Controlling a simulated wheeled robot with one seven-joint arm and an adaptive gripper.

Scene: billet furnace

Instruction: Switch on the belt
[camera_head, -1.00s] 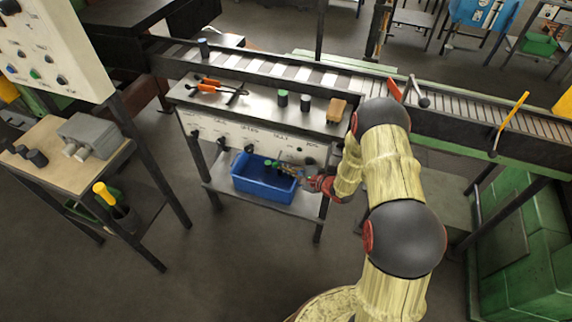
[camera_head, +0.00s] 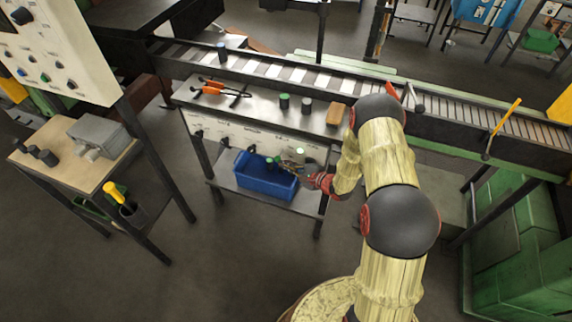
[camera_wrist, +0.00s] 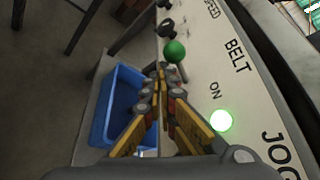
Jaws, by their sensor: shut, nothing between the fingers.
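The white control panel (camera_wrist: 238,75) fills the right of the wrist view, with the labels BELT and ON readable. A lever with a green ball end (camera_wrist: 174,52) sticks out from it beside the BELT label. A round lamp (camera_wrist: 221,121) near ON glows pale green-white. My gripper (camera_wrist: 160,75) is shut and empty, its fingertips just below the green ball in the picture. I cannot tell whether they touch it. In the head view my gripper (camera_head: 282,165) is at the panel's front, above the blue bin (camera_head: 262,180).
The steel table (camera_head: 255,108) above the panel carries orange-handled tongs (camera_head: 212,88), two dark cylinders and a tan block (camera_head: 337,114). The belt (camera_head: 300,75) runs behind it. A wooden side table (camera_head: 60,155) stands left. Floor in front is clear.

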